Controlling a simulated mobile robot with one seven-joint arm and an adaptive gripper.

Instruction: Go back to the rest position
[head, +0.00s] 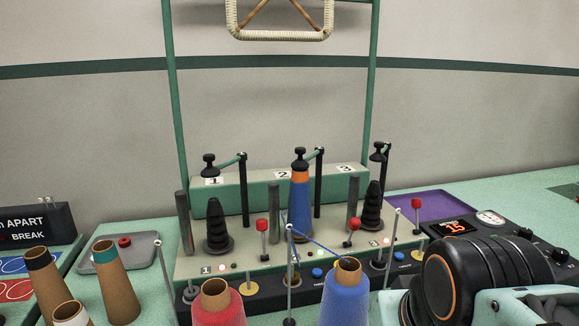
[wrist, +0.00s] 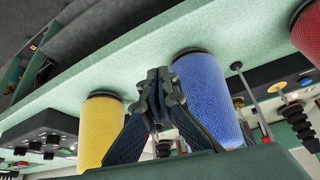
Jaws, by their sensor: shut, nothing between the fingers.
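My gripper (wrist: 158,92) shows in the wrist view with its two dark fingers together and nothing held. In that tilted picture a yellow cone (wrist: 101,130) stands to its left. A blue cone (wrist: 207,98) is close on its right, partly behind the fingers; I cannot tell whether they touch. A red cone (wrist: 308,35) is cut off at the right edge. In the head view my arm fills the lower right corner, and the gripper itself does not show there. The blue cone (head: 345,296) and red cone (head: 218,306) stand at the front.
A creel with numbered stations (head: 280,190) stands behind, with a blue and orange cone (head: 300,205) on the middle one. Thin posts (head: 289,260) rise near the cones. Bare brown cones (head: 117,285) and a grey tray (head: 140,250) are at left, a purple tray (head: 430,205) at right.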

